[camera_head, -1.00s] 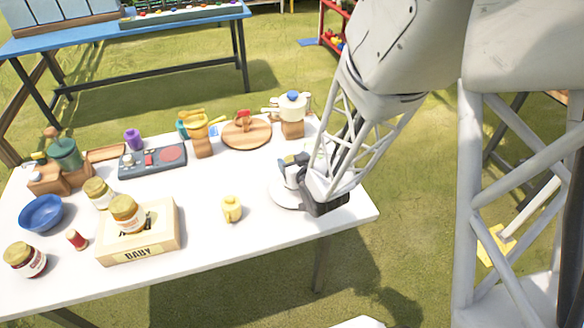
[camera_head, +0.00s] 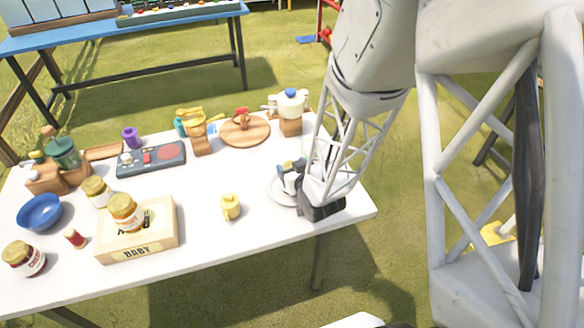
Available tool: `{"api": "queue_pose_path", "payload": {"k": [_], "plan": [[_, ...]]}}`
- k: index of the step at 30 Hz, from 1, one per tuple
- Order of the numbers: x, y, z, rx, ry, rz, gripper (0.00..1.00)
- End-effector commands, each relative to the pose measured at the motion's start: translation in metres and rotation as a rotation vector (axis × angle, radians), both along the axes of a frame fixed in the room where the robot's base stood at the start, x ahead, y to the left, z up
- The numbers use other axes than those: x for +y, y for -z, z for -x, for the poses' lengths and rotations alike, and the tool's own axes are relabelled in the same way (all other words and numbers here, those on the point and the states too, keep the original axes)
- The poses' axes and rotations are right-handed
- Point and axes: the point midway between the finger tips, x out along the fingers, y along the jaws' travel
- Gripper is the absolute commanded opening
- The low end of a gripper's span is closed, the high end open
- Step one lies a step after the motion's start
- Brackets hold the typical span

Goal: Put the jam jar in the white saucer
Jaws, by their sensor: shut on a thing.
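A dark red jam jar (camera_head: 23,258) with a gold lid and a pale label stands at the table's front left corner, far from my gripper. The white saucer (camera_head: 279,193) lies at the right end of the table, partly covered by my gripper. My gripper (camera_head: 291,175) is low over the saucer, tilted in from the right. It is shut on a small, whitish thing that its fingers mostly hide; I cannot tell what it is, or whether it touches the saucer.
A wooden box marked BABY (camera_head: 137,254) bears a gold-lidded jar (camera_head: 125,213); another jar (camera_head: 96,191) stands behind it. A blue bowl (camera_head: 39,213), a small red-sided item (camera_head: 75,239) and a yellow piece (camera_head: 230,207) stand nearby. Toy kitchen things line the back.

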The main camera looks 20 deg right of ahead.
Motion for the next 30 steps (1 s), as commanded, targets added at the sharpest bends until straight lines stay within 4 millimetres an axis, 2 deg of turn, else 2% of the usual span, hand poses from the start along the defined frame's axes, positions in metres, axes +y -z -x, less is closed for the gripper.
{"api": "queue_pose_path", "payload": {"k": [11, 12, 16, 30], "plan": [[0.0000, 0.0029, -0.0005, -0.001, 0.000, 0.000, 0.24], [0.0000, 0.0029, -0.0002, -0.001, 0.000, 0.000, 0.70], [0.0000, 0.0029, -0.0002, 0.000, 0.000, 0.000, 0.89], [-0.0002, -0.0006, 0.0013, 0.000, 0.000, 0.000, 0.89]]}}
